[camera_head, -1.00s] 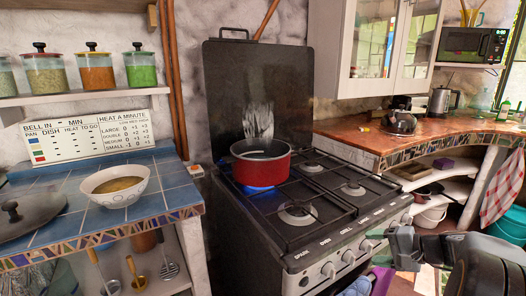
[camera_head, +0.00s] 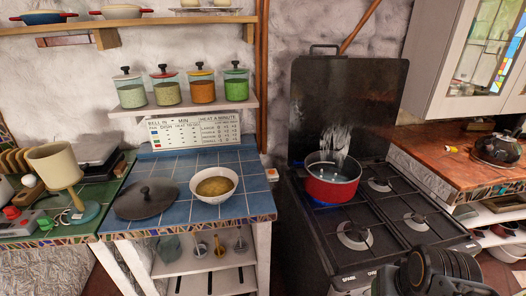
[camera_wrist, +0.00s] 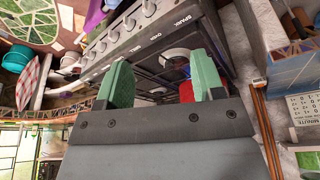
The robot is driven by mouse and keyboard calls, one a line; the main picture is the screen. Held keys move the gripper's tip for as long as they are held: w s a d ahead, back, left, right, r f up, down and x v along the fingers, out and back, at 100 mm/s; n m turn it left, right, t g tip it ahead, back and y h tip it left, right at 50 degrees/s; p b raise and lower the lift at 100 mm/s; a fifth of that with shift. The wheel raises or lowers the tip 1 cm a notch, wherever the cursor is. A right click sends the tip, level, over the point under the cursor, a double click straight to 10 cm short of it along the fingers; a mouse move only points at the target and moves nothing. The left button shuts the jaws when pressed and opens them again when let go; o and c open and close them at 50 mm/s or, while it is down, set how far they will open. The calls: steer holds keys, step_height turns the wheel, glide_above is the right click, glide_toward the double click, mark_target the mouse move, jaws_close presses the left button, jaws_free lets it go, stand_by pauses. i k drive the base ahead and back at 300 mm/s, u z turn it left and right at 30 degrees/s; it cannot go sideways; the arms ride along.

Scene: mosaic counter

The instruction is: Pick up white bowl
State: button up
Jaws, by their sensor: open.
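The white bowl (camera_head: 214,185) sits upright on the blue tiled counter (camera_head: 170,172), near its front right part. It holds something yellow-brown. My arm shows at the lower right of the head view, well to the right of the bowl, but the gripper's fingers are out of that view. In the wrist view my gripper (camera_wrist: 160,88) is open, with two green fingers apart and nothing between them. The wrist view faces the stove front, and the bowl does not show there.
A dark lid (camera_head: 146,200) lies left of the bowl. A red pot (camera_head: 332,184) stands on the stove (camera_head: 385,228), over a blue flame. A shelf with several jars (camera_head: 201,92) hangs above the counter. A lamp (camera_head: 62,172) stands at the left.

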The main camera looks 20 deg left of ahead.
mark_target(213, 185)
steer(key=u, duration=0.05)
steer(key=k, duration=0.5)
steer(key=u, duration=0.25)
steer(key=i, duration=0.45)
steer(key=u, duration=1.15)
